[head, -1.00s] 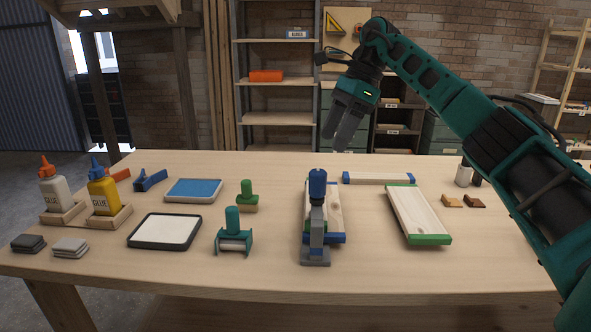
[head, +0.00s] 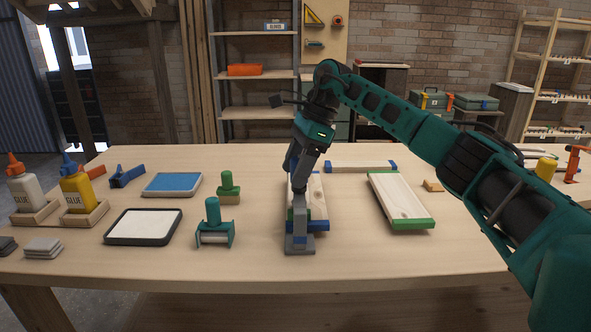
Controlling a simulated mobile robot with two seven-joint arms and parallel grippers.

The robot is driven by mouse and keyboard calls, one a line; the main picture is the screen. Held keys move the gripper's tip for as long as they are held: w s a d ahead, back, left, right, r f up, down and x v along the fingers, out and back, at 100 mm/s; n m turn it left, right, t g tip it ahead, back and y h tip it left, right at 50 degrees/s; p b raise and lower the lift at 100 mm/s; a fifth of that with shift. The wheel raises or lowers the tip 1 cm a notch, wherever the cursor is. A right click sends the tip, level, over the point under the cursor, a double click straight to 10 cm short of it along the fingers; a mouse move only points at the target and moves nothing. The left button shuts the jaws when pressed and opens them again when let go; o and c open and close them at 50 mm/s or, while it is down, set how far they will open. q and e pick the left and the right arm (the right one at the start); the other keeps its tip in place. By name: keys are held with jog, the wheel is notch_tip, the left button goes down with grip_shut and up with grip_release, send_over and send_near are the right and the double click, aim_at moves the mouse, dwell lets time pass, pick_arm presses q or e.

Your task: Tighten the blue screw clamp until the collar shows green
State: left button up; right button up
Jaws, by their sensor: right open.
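My left gripper is not in view.
A board with green ends (head: 402,201) lies to the right, and another blue-ended board (head: 360,166) lies behind. A green roller tool (head: 214,232), a green-handled stamp (head: 229,188), a black-rimmed tray (head: 143,240) and glue bottles (head: 77,189) stand left. The front right bench is clear.

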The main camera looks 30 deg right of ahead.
jog(key=shift+a+f, duration=0.1)
jog(key=shift+f, duration=0.1)
jog(key=c, duration=1)
